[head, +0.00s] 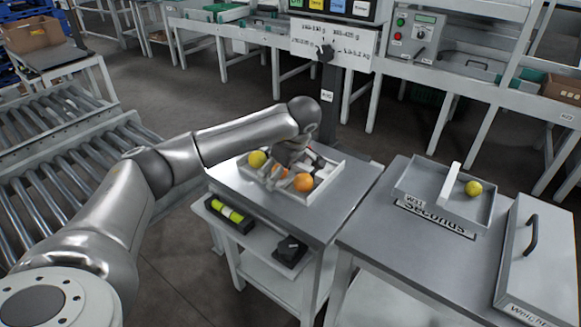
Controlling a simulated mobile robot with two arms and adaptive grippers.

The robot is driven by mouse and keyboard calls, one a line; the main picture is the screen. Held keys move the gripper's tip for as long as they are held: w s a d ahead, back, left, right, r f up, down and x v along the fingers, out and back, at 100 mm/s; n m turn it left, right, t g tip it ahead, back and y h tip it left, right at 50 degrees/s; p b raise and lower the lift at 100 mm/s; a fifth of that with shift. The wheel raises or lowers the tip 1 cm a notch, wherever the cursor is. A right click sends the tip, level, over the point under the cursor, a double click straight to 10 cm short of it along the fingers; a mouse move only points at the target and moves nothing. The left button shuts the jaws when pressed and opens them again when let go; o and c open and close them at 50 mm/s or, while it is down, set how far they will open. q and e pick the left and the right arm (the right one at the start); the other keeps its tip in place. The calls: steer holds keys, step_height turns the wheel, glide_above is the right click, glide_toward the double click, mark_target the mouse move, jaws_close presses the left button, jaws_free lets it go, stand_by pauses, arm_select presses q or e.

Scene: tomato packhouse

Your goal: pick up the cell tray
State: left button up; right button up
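A shallow pale tray (326,187), which looks like the cell tray, sits on a small steel-topped table. It holds a yellow tomato (257,159) at the left and an orange tomato (303,182) at the right. More orange shows between them, partly hidden by my gripper. My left gripper (279,178) is low over the middle of the tray, pointing down, with its fingers among the tomatoes. The fingers are small and partly covered, so I cannot tell whether they are open or hold anything. My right gripper is out of view.
A "Seconds" tray (424,205) with a yellow tomato (473,188) stands on the right table (405,255), beside a grey lidded box (538,260). A spirit level (229,214) and a black device (290,250) lie below the tray table's top. Roller conveyors (75,150) are at left.

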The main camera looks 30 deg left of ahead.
arm_select(q)
steer(key=c, duration=0.6)
steer(key=shift+r, duration=0.1)
